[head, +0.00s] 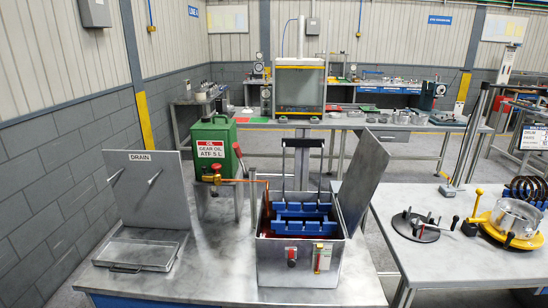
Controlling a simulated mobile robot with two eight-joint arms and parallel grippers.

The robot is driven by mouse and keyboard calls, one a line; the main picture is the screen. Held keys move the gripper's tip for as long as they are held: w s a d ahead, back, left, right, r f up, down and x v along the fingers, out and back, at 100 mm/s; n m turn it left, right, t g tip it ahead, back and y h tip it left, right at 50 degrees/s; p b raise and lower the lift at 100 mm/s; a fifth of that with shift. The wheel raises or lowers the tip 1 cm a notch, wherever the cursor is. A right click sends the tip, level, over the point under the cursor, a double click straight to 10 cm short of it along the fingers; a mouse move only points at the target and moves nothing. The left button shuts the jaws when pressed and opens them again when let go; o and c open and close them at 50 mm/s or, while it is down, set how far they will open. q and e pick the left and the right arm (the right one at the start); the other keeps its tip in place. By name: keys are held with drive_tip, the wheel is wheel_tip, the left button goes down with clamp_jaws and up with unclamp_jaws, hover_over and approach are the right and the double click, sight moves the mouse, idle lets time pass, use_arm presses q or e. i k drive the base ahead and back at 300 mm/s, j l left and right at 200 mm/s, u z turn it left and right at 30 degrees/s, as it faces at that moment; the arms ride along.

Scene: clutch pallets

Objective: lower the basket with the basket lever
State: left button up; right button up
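The basket (303,216) shows as blue slotted racks inside an open metal tank (275,266) on the near table. A black upright frame (303,143) rises above the tank over the basket. Two small controls sit on the tank's front: a red knob (291,254) and a yellow-and-red one (322,258). The basket's underside is hidden by the tank walls. Neither of my grippers is in view.
The tank's lid (362,180) stands open on its right. A green gear oil can (212,143), a DRAIN panel (148,188) and a shallow tray (140,254) are to the left. The right table (420,262) holds a black-handled fixture (415,226) and a yellow-based fixture (513,226).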

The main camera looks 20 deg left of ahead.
sight(237, 149)
drive_tip(key=j+z, duration=0.25)
drive_tip(key=j, duration=0.25)
drive_tip(key=j+z, duration=0.25)
drive_tip(key=j, duration=0.3)
drive_tip(key=k+j+z, duration=0.1)
drive_tip(key=j, duration=0.45)
drive_tip(key=k+j+z, duration=0.15)
drive_tip(key=j, duration=0.35)
drive_tip(key=k+j, duration=0.1)
drive_tip(key=j, duration=0.9)
drive_tip(key=k+j, duration=0.15)
drive_tip(key=j, duration=0.4)
drive_tip(key=k+j, duration=0.1)
drive_tip(key=j, duration=0.4)
drive_tip(key=l+z, duration=0.1)
drive_tip(key=l, duration=0.15)
drive_tip(key=i, duration=0.05)
